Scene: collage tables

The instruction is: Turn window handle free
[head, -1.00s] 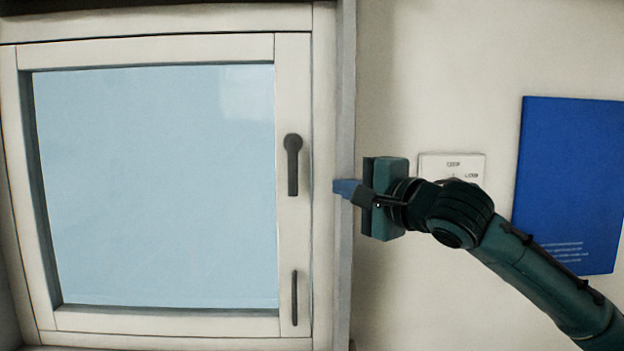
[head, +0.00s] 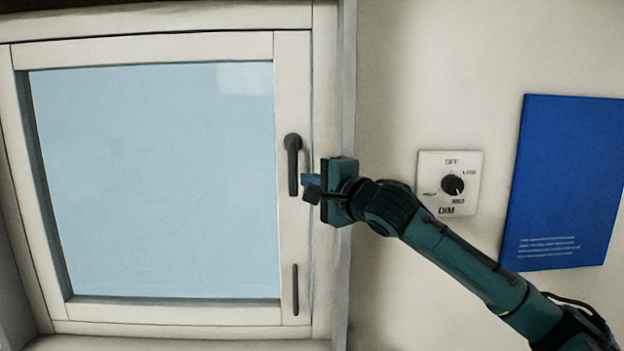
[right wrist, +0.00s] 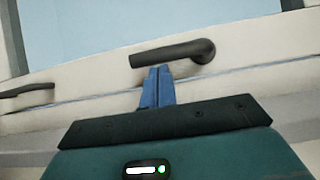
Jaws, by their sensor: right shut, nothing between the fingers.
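The dark window handle (head: 293,165) is on the right stile of the white window sash (head: 150,318). Its round base is at the top and its grip points straight down. My right gripper (head: 306,185) is shut and empty, just right of the grip's lower part. In the right wrist view the blue fingertips (right wrist: 158,72) are together, close beside the grip of the handle (right wrist: 170,54); I cannot tell whether they touch it. The window sash looks closed. My left gripper is not in view.
A second slim dark pull (head: 295,290) sits lower on the same stile and also shows in the right wrist view (right wrist: 27,89). A dimmer switch (head: 450,183) and a blue panel (head: 565,185) are on the wall to the right. A grey frame edge (head: 345,100) runs beside the window.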

